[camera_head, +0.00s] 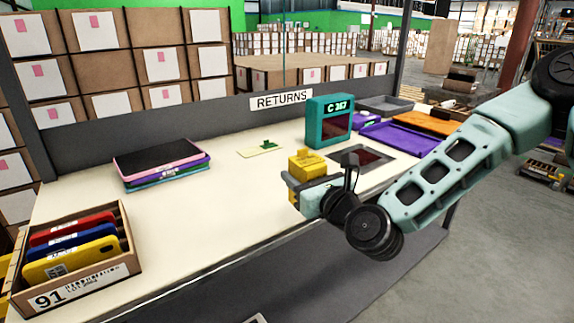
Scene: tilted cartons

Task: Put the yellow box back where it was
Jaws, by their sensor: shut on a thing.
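The yellow box (307,163) is a small block held at the end of my arm, above the table near its front edge. My gripper (298,185) is shut on it. Part of the box is hidden behind the gripper, and I cannot tell how far it is above the table top. The dark square plate (360,157) in the table lies just right of and behind the box.
A carton marked 91 (91,287) with colored cases is at front left. Stacked trays (161,164) lie at left. Purple trays (400,138) lie at right. The table's (220,215) middle is clear.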

